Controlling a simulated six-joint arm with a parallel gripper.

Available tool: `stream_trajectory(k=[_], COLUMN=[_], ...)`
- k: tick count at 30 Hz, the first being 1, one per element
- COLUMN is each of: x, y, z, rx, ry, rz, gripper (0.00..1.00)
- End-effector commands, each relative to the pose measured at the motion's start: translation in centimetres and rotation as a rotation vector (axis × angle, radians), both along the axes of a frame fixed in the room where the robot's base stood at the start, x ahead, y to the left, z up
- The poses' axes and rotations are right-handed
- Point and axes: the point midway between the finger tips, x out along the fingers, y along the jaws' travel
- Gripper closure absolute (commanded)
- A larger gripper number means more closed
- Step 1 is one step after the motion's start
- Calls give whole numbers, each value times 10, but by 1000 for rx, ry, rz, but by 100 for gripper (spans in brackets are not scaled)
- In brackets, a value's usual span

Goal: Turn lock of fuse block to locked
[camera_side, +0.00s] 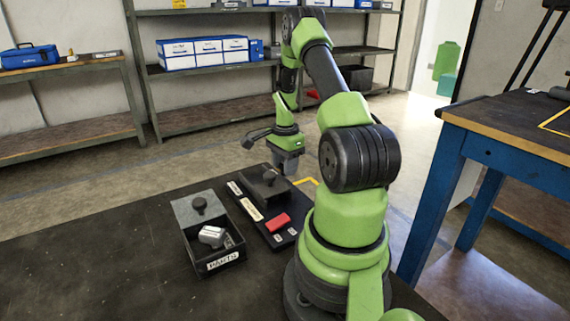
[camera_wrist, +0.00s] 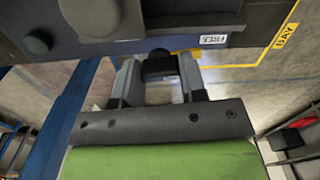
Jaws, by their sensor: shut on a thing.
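A dark block with a round knob, which looks like the fuse block (camera_side: 264,188), sits at the far end of a black labelled board (camera_side: 257,222). In the wrist view its dark body (camera_wrist: 185,30) fills the top edge, with a FREE label (camera_wrist: 214,40) on it. My gripper (camera_side: 288,164) points down at the block's far right side. In the wrist view my gripper (camera_wrist: 160,72) is shut on a small dark tab, apparently the lock (camera_wrist: 159,64), between the two grey fingers. The tab's turn angle is hard to tell, and the side view hides it.
A red block (camera_side: 278,222) lies on the board's near part. Left of it stands an open PARTS box (camera_side: 224,262) holding a grey metal piece (camera_side: 211,236). Yellow tape with a BAY label (camera_wrist: 286,36) lies beyond. The black table is clear at left.

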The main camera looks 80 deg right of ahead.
Motion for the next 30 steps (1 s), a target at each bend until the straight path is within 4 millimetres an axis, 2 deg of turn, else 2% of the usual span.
stream_trajectory(k=[30], x=[0], y=[0], z=[0], rx=[-1], ry=[1], rz=[932], gripper=[85])
